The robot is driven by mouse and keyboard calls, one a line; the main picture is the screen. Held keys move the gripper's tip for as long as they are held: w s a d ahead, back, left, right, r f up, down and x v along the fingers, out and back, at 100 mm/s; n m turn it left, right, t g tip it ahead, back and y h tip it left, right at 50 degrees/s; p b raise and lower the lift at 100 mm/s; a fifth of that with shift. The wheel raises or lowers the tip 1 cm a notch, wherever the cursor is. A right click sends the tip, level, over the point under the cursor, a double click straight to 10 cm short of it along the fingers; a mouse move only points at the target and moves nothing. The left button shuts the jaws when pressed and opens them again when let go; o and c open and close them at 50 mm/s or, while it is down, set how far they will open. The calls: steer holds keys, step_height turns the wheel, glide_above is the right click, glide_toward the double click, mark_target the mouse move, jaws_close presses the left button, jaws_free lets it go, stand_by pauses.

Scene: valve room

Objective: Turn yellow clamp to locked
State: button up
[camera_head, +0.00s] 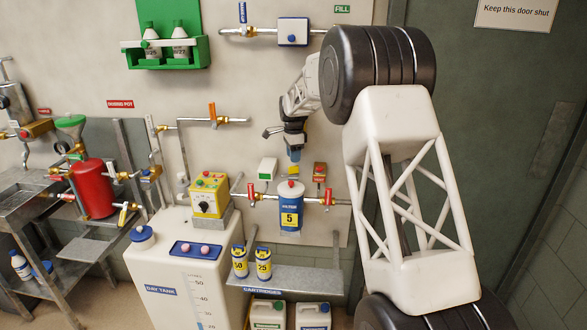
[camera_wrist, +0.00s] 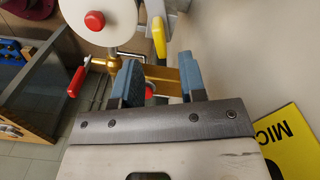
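The yellow clamp shows in the wrist view as a yellow lever (camera_wrist: 159,37), beside the round white filter lid (camera_wrist: 110,18) with a red knob (camera_wrist: 95,20). In the head view I cannot make out the clamp; the blue filter housing (camera_head: 290,222) with its white lid hangs on the wall pipe. My gripper (camera_head: 294,154) is above the filter housing, in front of the wall. In the wrist view my gripper (camera_wrist: 160,68) is open, with a gap between its blue fingers. The yellow lever lies beyond the fingertips, apart from them. Whether it is locked cannot be told.
A brass valve with a red handle (camera_wrist: 77,82) is left of the fingers. In the head view, red handles (camera_head: 251,192) flank the filter. Cartridges (camera_head: 263,263) stand on the shelf (camera_head: 300,280) below.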

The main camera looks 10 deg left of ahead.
mark_target(293, 167)
steer(key=shift+f, duration=2.8)
steer(key=shift+c, duration=0.4)
jaws_close()
